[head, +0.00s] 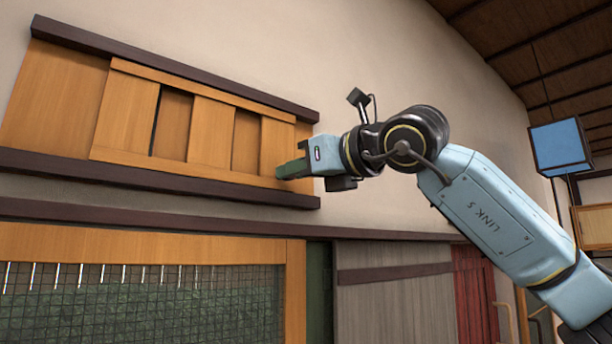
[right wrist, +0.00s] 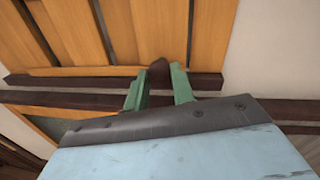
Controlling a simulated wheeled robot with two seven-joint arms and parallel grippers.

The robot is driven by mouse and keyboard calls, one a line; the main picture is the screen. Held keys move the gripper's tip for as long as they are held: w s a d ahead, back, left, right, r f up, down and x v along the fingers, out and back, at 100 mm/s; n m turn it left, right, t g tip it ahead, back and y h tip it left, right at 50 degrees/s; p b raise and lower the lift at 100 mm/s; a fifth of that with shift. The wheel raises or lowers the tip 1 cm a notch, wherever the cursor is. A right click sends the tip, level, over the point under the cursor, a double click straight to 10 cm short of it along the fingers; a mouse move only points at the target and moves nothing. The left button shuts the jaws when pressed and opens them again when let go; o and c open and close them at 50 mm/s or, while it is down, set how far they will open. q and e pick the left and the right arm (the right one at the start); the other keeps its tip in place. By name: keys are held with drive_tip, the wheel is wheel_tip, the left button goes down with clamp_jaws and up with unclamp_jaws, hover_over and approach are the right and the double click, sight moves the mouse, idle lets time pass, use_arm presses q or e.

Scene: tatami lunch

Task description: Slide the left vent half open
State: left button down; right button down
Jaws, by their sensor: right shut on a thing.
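The vent (head: 190,130) is a wooden slatted panel set between two dark rails high on the wall. Its slats are light wood with darker strips between them, and a thin dark slit shows near its left part. My right gripper (head: 281,171) is at the panel's lower right end. In the right wrist view its green fingers (right wrist: 158,82) are shut on a dark brown knob (right wrist: 158,70) at the panel's edge. The fingers hide part of the knob. My left gripper is not in view.
The lower dark rail (head: 150,178) runs just under the panel, and the upper rail (head: 180,68) above it. Below are a mesh-covered opening (head: 140,300) and a grey wooden door (head: 395,290). A blue box lamp (head: 560,147) hangs at the right.

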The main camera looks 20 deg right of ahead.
drive_tip(key=shift+s+a+f, duration=0.1)
drive_tip(key=shift+s+a, duration=0.1)
drive_tip(key=shift+a, duration=0.25)
drive_tip(key=shift+s+a+f, duration=0.1)
drive_tip(key=shift+s+a, duration=0.05)
drive_tip(key=shift+a, duration=0.25)
drive_tip(key=shift+a+r, duration=0.15)
drive_tip(key=shift+a, duration=0.1)
drive_tip(key=shift+s, duration=0.1)
drive_tip(key=shift+d, duration=0.1)
drive_tip(key=c, duration=1.5)
unclamp_jaws()
drive_tip(key=shift+d, duration=0.1)
drive_tip(key=o, duration=0.3)
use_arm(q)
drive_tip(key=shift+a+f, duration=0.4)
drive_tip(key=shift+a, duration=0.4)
